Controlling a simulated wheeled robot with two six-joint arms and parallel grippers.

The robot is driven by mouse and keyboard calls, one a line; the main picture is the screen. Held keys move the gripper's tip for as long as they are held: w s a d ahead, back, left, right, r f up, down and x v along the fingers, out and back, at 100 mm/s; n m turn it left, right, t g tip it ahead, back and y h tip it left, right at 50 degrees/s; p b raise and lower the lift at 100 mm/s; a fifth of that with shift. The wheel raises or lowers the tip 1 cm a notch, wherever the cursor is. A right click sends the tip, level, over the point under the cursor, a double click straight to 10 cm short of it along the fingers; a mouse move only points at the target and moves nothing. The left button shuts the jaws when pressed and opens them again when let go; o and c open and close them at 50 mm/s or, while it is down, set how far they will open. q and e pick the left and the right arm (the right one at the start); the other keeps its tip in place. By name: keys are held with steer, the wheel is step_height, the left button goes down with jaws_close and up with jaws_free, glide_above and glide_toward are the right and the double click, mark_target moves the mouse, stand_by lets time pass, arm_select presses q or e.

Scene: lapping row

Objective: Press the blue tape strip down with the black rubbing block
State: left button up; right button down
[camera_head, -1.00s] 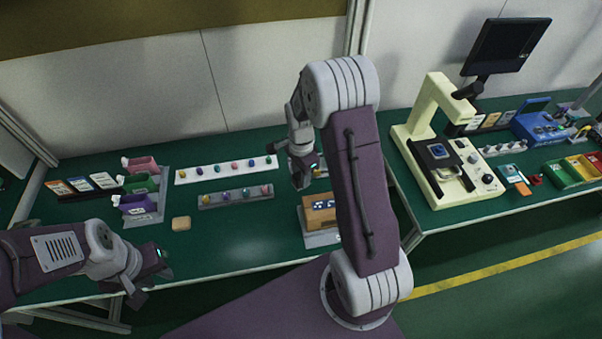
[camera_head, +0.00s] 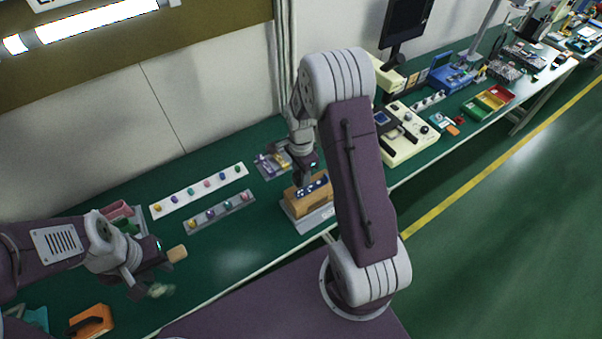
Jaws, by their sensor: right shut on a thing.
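My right gripper (camera_head: 304,174) is shut on a small dark piece, which I take for the black rubbing block; fingers and shadow hide most of it. It is just above the wooden block (camera_head: 299,206). On top of that block is a blue strip with pale spots (camera_head: 318,184), the likely blue tape strip. I cannot tell whether the dark piece touches it. The wooden block sits on a grey base (camera_head: 318,220). My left gripper (camera_head: 150,275) is low at the left, near a tan pad (camera_head: 177,253); its finger opening is unclear.
A white strip (camera_head: 199,190) and a grey strip (camera_head: 220,211) with several coloured knobs lie left of the wooden block. An orange block with a black handle (camera_head: 91,322) is at the front left. A cream machine (camera_head: 408,138) stands right.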

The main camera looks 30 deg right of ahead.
steer(key=shift+a+f+b, duration=0.1)
steer(key=shift+f+b, duration=0.35)
steer(key=shift+f, duration=0.2)
step_height(320, 180, down, 4)
steer(key=b, duration=0.2)
steer(key=shift+f+b, duration=0.1)
steer(key=shift+b, duration=0.3)
steer(key=shift+f, duration=0.2)
steer(key=shift+f+b, duration=0.4)
steer(key=shift+f, duration=0.05)
steer(key=shift+f, duration=0.1)
stand_by(0.9)
step_height(320, 180, up, 7)
steer(key=p, duration=0.6)
steer(key=shift+p, duration=0.35)
